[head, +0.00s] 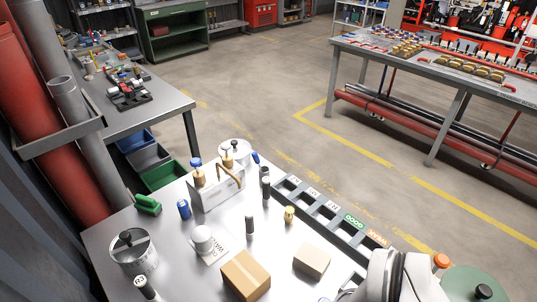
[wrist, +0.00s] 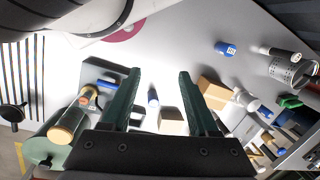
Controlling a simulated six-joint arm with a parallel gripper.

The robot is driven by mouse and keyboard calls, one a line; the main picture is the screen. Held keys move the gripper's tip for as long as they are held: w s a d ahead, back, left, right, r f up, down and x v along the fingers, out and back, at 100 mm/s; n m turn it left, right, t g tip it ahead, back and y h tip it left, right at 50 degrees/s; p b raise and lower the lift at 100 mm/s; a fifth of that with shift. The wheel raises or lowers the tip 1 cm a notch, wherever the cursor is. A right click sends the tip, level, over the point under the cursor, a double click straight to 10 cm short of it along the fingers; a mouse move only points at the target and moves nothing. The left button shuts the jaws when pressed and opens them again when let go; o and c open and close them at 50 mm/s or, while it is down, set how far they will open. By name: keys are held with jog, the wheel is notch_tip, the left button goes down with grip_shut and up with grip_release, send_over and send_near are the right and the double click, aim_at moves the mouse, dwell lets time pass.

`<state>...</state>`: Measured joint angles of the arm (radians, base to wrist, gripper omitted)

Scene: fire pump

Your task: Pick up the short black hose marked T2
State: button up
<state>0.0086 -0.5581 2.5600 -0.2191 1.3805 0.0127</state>
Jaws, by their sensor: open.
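Dark cylindrical pieces stand on the metal table (head: 105,244) in the head view. One is a short dark cylinder (head: 249,225) near the middle, and a taller one (head: 265,184) stands behind it. Another dark piece with a pale band (head: 147,288) stands at the front left edge. I cannot read a T2 mark on any of them, so I cannot tell which is the named hose. My gripper (wrist: 156,74) is open and empty in the wrist view, its two dark green fingers well apart above the table.
Cardboard boxes (head: 246,275) and (head: 311,261), a perforated metal can (head: 134,252), a white cup (head: 203,238) and a brass fitting (head: 289,214) crowd the table. A grey slotted rack (head: 325,211) runs along the right edge. A pump unit (head: 217,187) stands at the back.

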jog(key=n+t, duration=0.8)
jog(key=t, duration=0.6)
send_near(266, 187)
jog(key=shift+y, duration=0.4)
jog(key=x, duration=0.8)
jog(key=shift+w+d+f, duration=0.2)
jog(key=shift+w+f, duration=0.05)
jog(key=shift+w, duration=0.1)
jog(key=x, duration=0.5)
jog(key=shift+w+f, duration=0.3)
jog(key=shift+w, duration=0.05)
jog(key=shift+d, duration=0.1)
grip_shut()
